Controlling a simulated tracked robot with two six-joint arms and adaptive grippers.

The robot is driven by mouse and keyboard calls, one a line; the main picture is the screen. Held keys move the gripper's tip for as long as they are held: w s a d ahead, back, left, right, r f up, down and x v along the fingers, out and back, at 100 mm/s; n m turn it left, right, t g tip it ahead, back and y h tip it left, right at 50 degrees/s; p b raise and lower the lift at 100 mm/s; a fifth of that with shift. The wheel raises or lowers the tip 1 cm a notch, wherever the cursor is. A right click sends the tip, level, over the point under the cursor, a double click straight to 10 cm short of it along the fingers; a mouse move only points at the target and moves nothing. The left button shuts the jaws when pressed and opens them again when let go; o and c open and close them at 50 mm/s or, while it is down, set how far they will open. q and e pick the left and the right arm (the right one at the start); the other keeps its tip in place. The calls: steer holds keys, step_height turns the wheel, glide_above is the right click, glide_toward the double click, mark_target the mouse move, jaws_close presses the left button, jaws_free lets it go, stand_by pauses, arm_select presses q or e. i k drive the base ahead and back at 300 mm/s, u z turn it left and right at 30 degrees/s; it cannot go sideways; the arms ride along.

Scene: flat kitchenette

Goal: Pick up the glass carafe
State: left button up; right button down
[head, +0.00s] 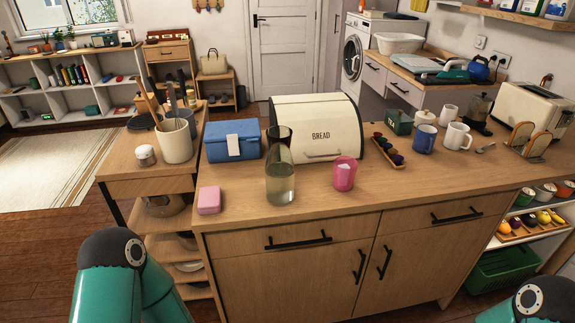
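The glass carafe (280,184) stands upright on the wooden counter (240,209), close to its front edge. It is clear glass with a dark rim and neck, and it holds some pale greenish liquid. It stands in front of the left side of the bread box. Only teal links of my two arms show, at the bottom left and bottom right corners. Neither of my grippers is in view, and nothing touches the carafe.
A pink cup (344,175) stands right of the carafe and a pink block (209,200) lies left of it. The bread box (318,125) and a blue box (232,140) stand behind. A utensil crock (175,141) is further left. Bare counter lies right of the pink cup.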

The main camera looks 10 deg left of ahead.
mark_target(279, 167)
steer(key=z, duration=0.2)
steer(key=i, duration=0.9)
steer(key=z, duration=0.25)
